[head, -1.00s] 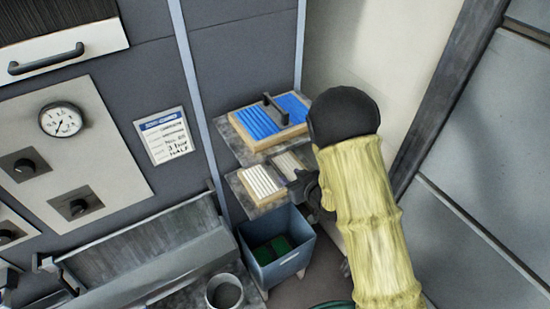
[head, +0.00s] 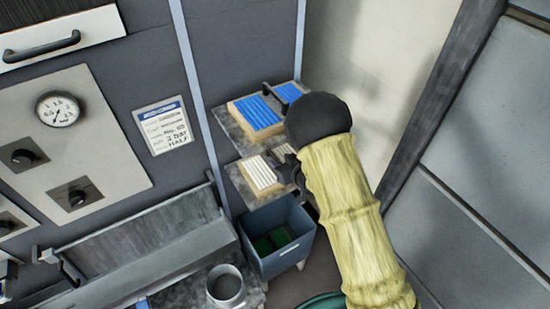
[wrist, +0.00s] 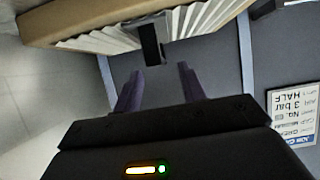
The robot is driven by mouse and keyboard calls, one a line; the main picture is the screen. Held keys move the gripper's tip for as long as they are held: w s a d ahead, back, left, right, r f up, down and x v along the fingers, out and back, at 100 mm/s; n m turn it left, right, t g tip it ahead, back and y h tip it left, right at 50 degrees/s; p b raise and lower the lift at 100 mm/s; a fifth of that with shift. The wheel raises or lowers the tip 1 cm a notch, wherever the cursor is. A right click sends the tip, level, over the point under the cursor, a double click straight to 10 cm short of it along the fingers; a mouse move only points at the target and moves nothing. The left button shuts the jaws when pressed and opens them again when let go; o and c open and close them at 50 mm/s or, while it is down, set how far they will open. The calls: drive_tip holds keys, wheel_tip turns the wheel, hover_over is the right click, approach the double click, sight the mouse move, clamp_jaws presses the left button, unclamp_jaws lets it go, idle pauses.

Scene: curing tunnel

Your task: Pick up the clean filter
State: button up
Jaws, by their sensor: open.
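A white pleated filter in a tan frame (head: 260,174) lies on the lower shelf in the head view. A filter with blue pleats (head: 256,112) lies on the shelf above it. My gripper (head: 289,163) is at the right side of the white filter, and my arm hides part of both shelves. In the wrist view my gripper (wrist: 160,72) is open and its two fingers are apart with nothing between their tips. A white pleated filter (wrist: 205,18) with a black handle (wrist: 152,46) is just beyond the fingertips. I cannot tell whether they touch.
A blue-grey bin (head: 280,248) with green contents stands below the shelves. A metal can (head: 224,285) stands to its left. A job card (head: 163,128) hangs on the dark panel and also shows in the wrist view (wrist: 293,115). A pale wall is close on the right.

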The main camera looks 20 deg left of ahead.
sight(276, 158)
drive_tip(key=shift+b+x, duration=0.95)
drive_tip(key=shift+x, duration=0.8)
drive_tip(key=shift+c, duration=0.2)
clamp_jaws()
drive_tip(key=shift+r, duration=0.1)
drive_tip(key=shift+r+p, duration=1.35)
drive_tip(key=shift+r, duration=1.05)
drive_tip(key=shift+r, duration=0.1)
drive_tip(key=shift+r+p, duration=0.7)
drive_tip(key=shift+r, duration=0.5)
